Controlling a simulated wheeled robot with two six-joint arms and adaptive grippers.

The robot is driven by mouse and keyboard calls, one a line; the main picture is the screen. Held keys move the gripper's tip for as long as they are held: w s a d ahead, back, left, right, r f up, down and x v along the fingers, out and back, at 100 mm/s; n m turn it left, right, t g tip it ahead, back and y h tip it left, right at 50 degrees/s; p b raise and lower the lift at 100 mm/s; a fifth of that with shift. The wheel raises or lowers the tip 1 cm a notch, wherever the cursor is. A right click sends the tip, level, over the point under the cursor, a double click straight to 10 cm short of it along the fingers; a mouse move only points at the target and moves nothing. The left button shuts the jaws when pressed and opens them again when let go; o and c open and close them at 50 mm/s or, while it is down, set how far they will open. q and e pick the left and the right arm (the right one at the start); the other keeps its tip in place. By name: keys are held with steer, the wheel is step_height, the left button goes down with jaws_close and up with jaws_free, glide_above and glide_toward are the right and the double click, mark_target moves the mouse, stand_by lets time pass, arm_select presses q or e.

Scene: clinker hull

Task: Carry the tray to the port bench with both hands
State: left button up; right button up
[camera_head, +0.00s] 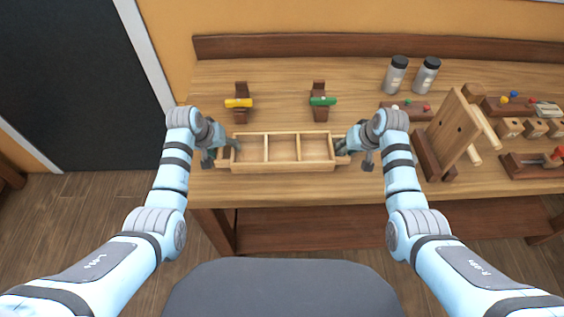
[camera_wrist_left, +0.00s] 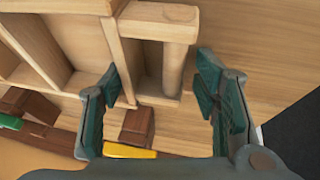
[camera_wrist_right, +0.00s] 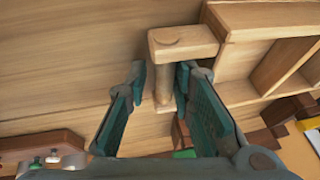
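The light wooden tray (camera_head: 283,169) lies level on the workbench in the head view, with three empty compartments and a handle at each end. My left gripper (camera_head: 229,149) is at its left end. In the left wrist view its fingers (camera_wrist_left: 160,80) are wide apart, with the left handle (camera_wrist_left: 174,68) between them. My right gripper (camera_head: 345,149) is at its right end. In the right wrist view its fingers (camera_wrist_right: 161,77) are closer together around the right handle (camera_wrist_right: 164,88), with a narrow gap on the left side. The fingertips are partly hidden in the head view.
Behind the tray stand brown holders with a yellow piece (camera_head: 238,103) and a green piece (camera_head: 322,101). Two grey jars (camera_head: 396,76) stand further back. An upright wooden board (camera_head: 454,128) is to the right of the tray. A dark door (camera_head: 70,80) is at the left.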

arm_select(q)
steer(key=shift+o, duration=1.4)
steer(key=shift+s+r, duration=0.2)
steer(key=shift+r, duration=0.05)
arm_select(e)
steer(key=shift+o, duration=1.2)
steer(key=shift+s+d+r, duration=0.1)
steer(key=shift+s+r, duration=0.1)
steer(key=shift+s, duration=0.05)
arm_select(q)
steer(key=shift+s+r, duration=0.2)
arm_select(e)
steer(key=shift+s+r, duration=0.2)
steer(key=shift+s, duration=0.05)
arm_select(q)
steer(key=shift+d, duration=0.1)
steer(key=shift+w, duration=0.1)
arm_select(e)
steer(key=shift+w+f, duration=0.1)
steer(key=shift+w, duration=0.05)
steer(key=shift+a, duration=0.2)
arm_select(q)
steer(key=v, duration=1.2)
arm_select(e)
steer(key=v, duration=1.2)
